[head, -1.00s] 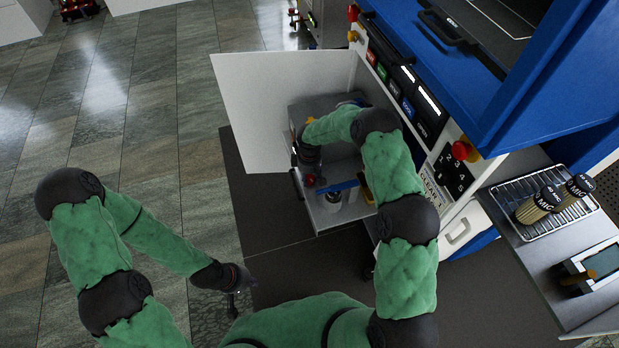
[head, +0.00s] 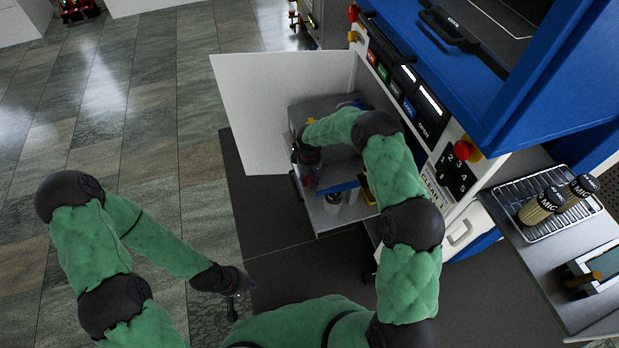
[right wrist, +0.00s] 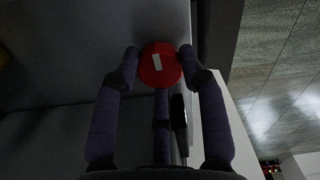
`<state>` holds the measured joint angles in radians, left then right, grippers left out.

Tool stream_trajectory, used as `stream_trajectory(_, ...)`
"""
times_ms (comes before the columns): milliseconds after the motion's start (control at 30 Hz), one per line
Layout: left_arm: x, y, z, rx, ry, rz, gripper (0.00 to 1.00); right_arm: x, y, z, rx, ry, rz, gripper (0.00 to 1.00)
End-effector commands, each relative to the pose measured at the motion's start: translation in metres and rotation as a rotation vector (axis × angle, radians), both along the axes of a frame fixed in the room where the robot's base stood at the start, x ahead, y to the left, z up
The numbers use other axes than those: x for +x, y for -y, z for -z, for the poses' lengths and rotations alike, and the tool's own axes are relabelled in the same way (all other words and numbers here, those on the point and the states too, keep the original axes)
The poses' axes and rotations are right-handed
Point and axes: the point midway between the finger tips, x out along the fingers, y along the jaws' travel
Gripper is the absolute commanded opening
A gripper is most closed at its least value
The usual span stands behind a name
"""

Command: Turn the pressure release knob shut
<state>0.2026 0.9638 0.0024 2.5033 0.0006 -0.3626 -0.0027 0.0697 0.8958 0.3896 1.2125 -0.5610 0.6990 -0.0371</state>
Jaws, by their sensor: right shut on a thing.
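The pressure release knob (right wrist: 160,65) is round and red with a white mark, and shows in the right wrist view between the two fingers of my right gripper (right wrist: 160,60). The fingers touch its opposite sides, so the gripper is shut on the knob. In the head view my right gripper (head: 309,174) is down inside the open press compartment and mostly hides the knob. My left gripper (head: 233,300) hangs low over the floor, away from the press. Its fingers are too small and dark to tell open from shut.
A white door panel (head: 265,115) stands open beside the compartment. A blue bar (head: 338,187) lies close to my right gripper. The press's button panel (head: 452,170) is to the right of my right arm. A rack (head: 535,200) holds two labelled cylinders. The floor at left is clear.

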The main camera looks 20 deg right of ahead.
Motion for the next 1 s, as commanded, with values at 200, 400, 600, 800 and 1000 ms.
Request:
stream_trajectory(200, 0.0, 0.0, 0.0, 0.0, 0.0, 0.0, 0.0, 0.0, 0.0, 0.0, 0.001, 0.001, 0.001, 0.59)
stream_trajectory(400, 0.0, 0.0, 0.0, 0.0, 0.0, 0.0, 0.0, 0.0, 0.0, 0.0, 0.0, 0.0, 0.0, 0.66)
stream_trajectory(600, 0.0, 0.0, 0.0, 0.0, 0.0, 0.0, 0.0, 0.0, 0.0, -0.002, 0.0, 0.001, 0.0, 0.66)
stream_trajectory(800, 0.0, 0.0, 0.0, 0.0, 0.0, 0.0, 0.0, 0.002, 0.0, -0.025, 0.0, 0.005, 0.0, 0.66)
stream_trajectory(1000, 0.0, 0.0, 0.0, 0.0, 0.0, 0.0, 0.0, 0.001, 0.0, -0.065, 0.001, 0.004, 0.001, 0.66)
